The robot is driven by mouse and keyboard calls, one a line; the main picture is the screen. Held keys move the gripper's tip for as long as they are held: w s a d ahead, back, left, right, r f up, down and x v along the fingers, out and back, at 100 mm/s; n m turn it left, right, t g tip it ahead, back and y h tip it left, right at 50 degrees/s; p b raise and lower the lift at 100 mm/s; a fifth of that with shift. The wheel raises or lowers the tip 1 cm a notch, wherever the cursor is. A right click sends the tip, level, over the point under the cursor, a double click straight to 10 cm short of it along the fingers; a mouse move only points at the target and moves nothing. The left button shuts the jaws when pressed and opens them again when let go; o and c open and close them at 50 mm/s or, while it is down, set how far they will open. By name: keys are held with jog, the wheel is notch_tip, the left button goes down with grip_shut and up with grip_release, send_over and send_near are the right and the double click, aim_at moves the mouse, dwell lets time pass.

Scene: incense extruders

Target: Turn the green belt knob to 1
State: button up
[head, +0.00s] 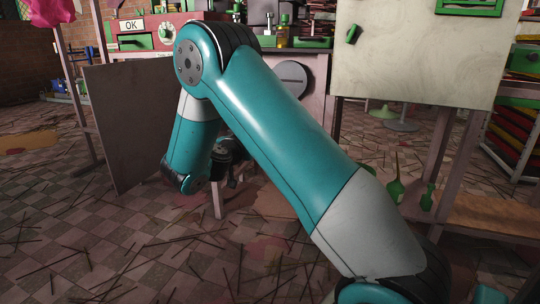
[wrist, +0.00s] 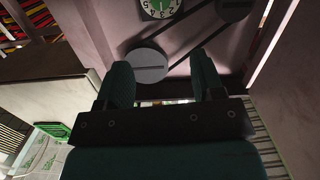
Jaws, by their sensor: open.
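A green knob (wrist: 160,5) on a white dial face with dark marks shows at the top edge of the wrist view, partly cut off. Its setting is too small to read. My gripper (wrist: 161,60) is open, with its two dark fingers apart and nothing between them. The knob lies beyond the fingertips, up in the wrist view, and the fingers do not touch it. The knob on the belt panel cannot be made out there.
Grey slotted discs (wrist: 147,65) with dark belts sit on the panel near the knob; one disc (head: 293,77) shows in the head view. A pink machine with an OK sign (head: 131,25) stands behind left. A board (head: 130,120) stands left. Thin sticks litter the tiled floor.

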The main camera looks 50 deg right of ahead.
jog(key=shift+t+h, duration=0.3)
jog(key=shift+h, duration=0.1)
jog(key=shift+f+p+x, duration=0.15)
jog(key=shift+f+x, duration=0.2)
jog(key=shift+x, duration=2.65)
jog(key=shift+f+p+x, duration=0.1)
jog(key=shift+f+x, duration=0.25)
jog(key=shift+x, duration=2.65)
jog(key=shift+f+p+x, duration=0.15)
jog(key=shift+f+x, duration=0.2)
jog(key=shift+x, duration=2.65)
jog(key=c, duration=0.9)
